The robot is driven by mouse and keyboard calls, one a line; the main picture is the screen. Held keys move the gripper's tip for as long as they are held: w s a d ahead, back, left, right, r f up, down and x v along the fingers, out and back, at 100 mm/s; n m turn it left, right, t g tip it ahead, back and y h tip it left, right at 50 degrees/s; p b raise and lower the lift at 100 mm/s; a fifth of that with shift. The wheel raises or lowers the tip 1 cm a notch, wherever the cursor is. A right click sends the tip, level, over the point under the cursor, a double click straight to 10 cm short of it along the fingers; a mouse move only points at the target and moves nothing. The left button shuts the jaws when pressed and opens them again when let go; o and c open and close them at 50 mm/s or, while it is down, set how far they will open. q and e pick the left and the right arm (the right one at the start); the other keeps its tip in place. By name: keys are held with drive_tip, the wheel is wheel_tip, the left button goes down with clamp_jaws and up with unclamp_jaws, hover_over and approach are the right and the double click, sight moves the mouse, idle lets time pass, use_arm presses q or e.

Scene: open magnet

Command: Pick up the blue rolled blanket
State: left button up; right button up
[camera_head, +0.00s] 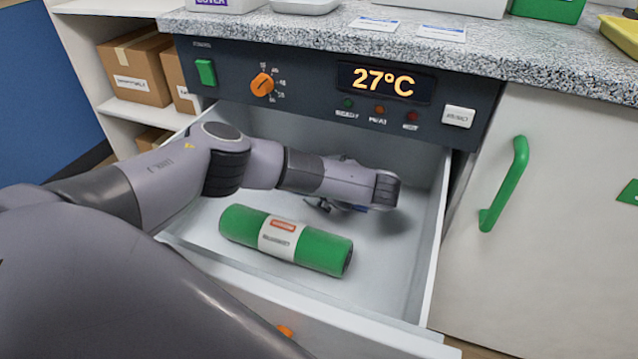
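No whole blue rolled blanket shows. A small dark blue patch (382,207) shows just under the end of my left arm, and I cannot tell what it belongs to. My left gripper (335,206) is low inside the open drawer, toward its back, mostly hidden under my wrist. Only dark bits of it show, so I cannot tell whether it is open or holds something. A green roll (325,250) with a white and red label lies in the drawer, in front of the gripper. My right gripper is out of view.
The white drawer (432,275) is pulled out below a dark panel (320,90) reading 27°C, with an orange knob (262,85). A speckled counter (330,38) lies above. A cabinet door with a green handle (506,185) stands right. Cardboard boxes (136,70) sit on shelves at left.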

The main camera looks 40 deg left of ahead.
use_arm(q)
drive_tip(key=shift+r, duration=0.1)
drive_tip(key=c, duration=1.2)
